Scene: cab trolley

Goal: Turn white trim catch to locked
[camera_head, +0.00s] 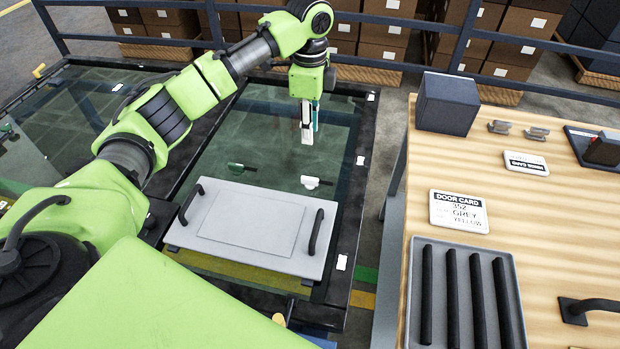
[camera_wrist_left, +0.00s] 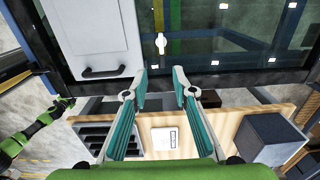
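The white trim catch (camera_head: 310,182) sits on the dark glass panel just beyond the grey door card. In the head view a short dark stub shows at its right side. It also shows in the left wrist view (camera_wrist_left: 161,43), beyond my fingertips. My left gripper (camera_head: 308,132) hangs above the panel, pointing down, apart from the catch. In the left wrist view its two fingers (camera_wrist_left: 161,80) are spread with nothing between them. My right arm shows at the left of the wrist view, its gripper (camera_wrist_left: 64,104) too small to read.
A green catch (camera_head: 236,168) sits left of the white one. The grey door card (camera_head: 250,222) with two black handles lies nearer. A wooden bench (camera_head: 560,235) at the right carries a dark box (camera_head: 447,103), signs and a slotted tray (camera_head: 412,300). A blue rail (camera_head: 400,66) runs behind.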

